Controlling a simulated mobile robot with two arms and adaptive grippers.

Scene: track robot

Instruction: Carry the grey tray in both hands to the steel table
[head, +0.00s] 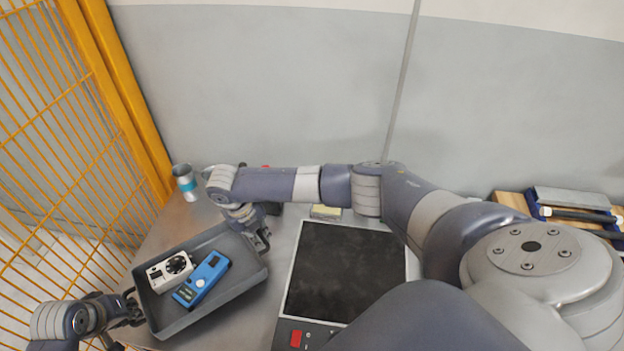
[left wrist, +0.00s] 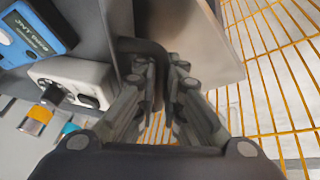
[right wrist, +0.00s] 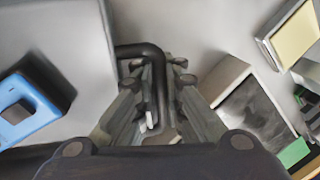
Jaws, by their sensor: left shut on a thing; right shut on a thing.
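The grey tray (head: 238,283) is at the lower left in the head view, over the left part of the steel table (head: 185,222). It carries a white device (head: 160,274) with a black dial and a blue meter (head: 203,280). My left gripper (head: 132,309) is shut on the tray's near-left black handle (left wrist: 150,47). My right gripper (head: 262,238) is shut on the opposite black handle (right wrist: 138,50). I cannot tell whether the tray touches the table or hangs just above it.
A plate device (head: 345,268) with a dark top and red button stands right of the tray. A metal cup (head: 185,181) stands at the table's back left. A yellow mesh fence (head: 75,110) borders the left, a grey wall (head: 270,90) the back. Dark-blue bins (head: 570,200) lie far right.

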